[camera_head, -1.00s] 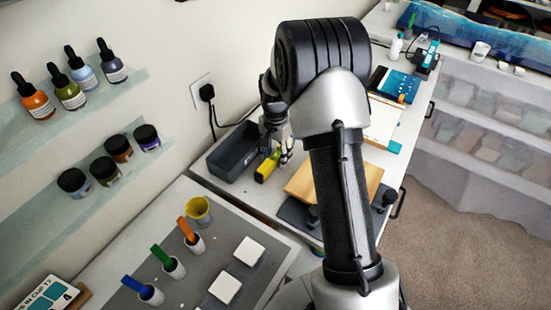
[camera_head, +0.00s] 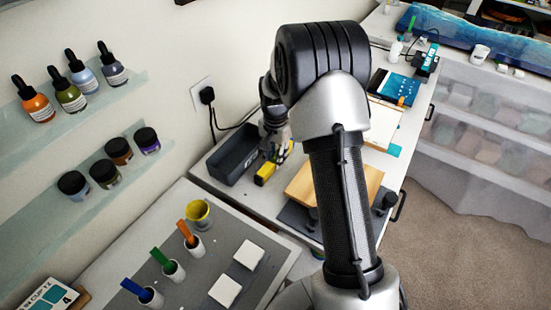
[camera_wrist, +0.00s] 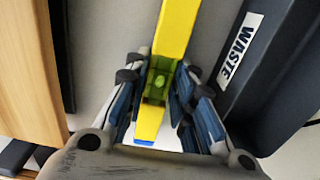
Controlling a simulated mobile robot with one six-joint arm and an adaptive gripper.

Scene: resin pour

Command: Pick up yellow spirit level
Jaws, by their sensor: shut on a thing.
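The yellow spirit level (camera_wrist: 174,35) runs lengthwise between the fingers of my gripper (camera_wrist: 160,95) in the wrist view. Its green vial (camera_wrist: 160,82) sits between the fingertips, and one end points back toward the palm. My gripper is shut on the level. In the head view the level (camera_head: 264,173) shows as a short yellow bar below my gripper (camera_head: 276,152), beside the dark bin. Whether it touches the bench cannot be told.
A dark bin (camera_head: 234,152), labelled WASTE in the wrist view (camera_wrist: 238,50), stands close beside the level. A wooden board (camera_head: 300,186) on a dark base lies on the other side. Cups with coloured sticks (camera_head: 174,270) stand on the nearer bench.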

